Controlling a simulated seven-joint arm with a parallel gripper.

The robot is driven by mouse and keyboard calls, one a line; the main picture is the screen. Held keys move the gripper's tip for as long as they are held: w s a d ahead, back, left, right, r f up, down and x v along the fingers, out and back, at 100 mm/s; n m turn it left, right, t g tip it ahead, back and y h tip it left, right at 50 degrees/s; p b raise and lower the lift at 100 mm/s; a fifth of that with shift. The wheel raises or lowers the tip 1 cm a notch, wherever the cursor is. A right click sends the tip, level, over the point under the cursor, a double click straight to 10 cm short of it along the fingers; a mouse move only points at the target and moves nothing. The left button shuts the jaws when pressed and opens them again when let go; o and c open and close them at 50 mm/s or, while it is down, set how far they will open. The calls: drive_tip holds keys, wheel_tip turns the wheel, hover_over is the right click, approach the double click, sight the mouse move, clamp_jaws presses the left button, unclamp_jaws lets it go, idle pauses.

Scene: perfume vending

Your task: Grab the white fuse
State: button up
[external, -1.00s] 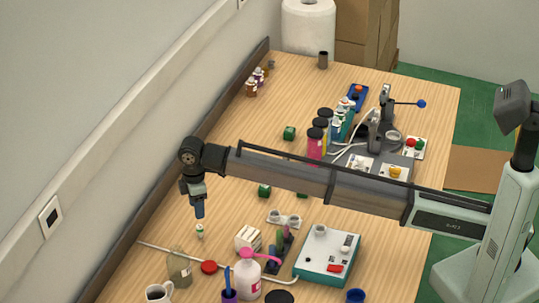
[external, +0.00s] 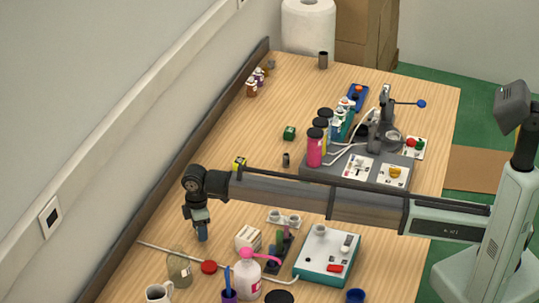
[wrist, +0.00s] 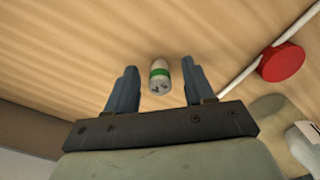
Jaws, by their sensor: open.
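My gripper (wrist: 159,68) is open, with one blue-grey finger on each side of the fuse and a gap on both sides. In the external view my gripper (external: 202,238) points down low over the table and hides the fuse. I cannot tell the exact height of the fingertips against the fuse.
A red disc (external: 209,267) on a pale cord lies close by, also in the wrist view (wrist: 282,62). The table left of my gripper is mostly clear.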

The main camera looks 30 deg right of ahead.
drive_tip(key=shift+c, duration=0.5)
clamp_jaws()
drive_tip(key=shift+r, duration=0.15)
